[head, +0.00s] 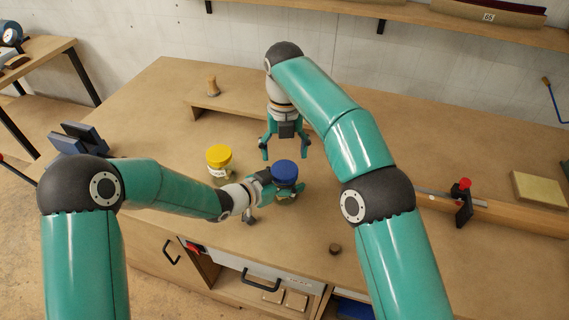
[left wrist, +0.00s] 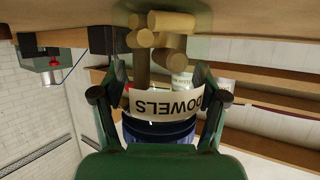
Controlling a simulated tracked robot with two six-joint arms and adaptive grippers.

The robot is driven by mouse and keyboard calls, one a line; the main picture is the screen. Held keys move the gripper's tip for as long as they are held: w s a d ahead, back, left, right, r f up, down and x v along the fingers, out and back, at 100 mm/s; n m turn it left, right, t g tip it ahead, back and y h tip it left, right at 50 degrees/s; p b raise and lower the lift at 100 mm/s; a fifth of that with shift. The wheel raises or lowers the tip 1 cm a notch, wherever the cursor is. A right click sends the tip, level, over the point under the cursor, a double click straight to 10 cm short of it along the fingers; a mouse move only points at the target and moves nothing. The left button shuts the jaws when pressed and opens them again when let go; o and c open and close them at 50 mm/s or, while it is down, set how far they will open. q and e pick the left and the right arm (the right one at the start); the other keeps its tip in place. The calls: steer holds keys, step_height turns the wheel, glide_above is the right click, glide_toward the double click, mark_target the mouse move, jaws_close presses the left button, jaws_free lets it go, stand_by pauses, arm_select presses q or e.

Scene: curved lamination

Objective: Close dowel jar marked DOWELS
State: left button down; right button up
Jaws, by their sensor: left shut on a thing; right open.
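The DOWELS jar (head: 287,196) stands upright near the middle of the bench, with a blue lid (head: 285,170) on top. I cannot tell how tight the lid is. My left gripper (head: 275,190) is shut on the jar's body from the left, below the lid. In the left wrist view, which is upside down, its fingers (left wrist: 158,100) flank the DOWELS label (left wrist: 165,104). The blue lid (left wrist: 158,130) and wooden dowels (left wrist: 155,35) also show there. My right gripper (head: 285,153) is open and empty, pointing down just behind and above the lid.
A jar with a yellow lid (head: 219,158) stands left of the DOWELS jar. A low wooden riser (head: 235,113) with a small wooden object (head: 212,86) is behind. A small dark knob (head: 335,249) lies at front right. A clamp (head: 464,203) is at the right.

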mark_target(285, 169)
steer(key=shift+f, duration=2.7)
steer(key=c, duration=1)
steer(key=m, duration=0.5)
steer(key=shift+m, duration=0.3)
steer(key=m, duration=1.4)
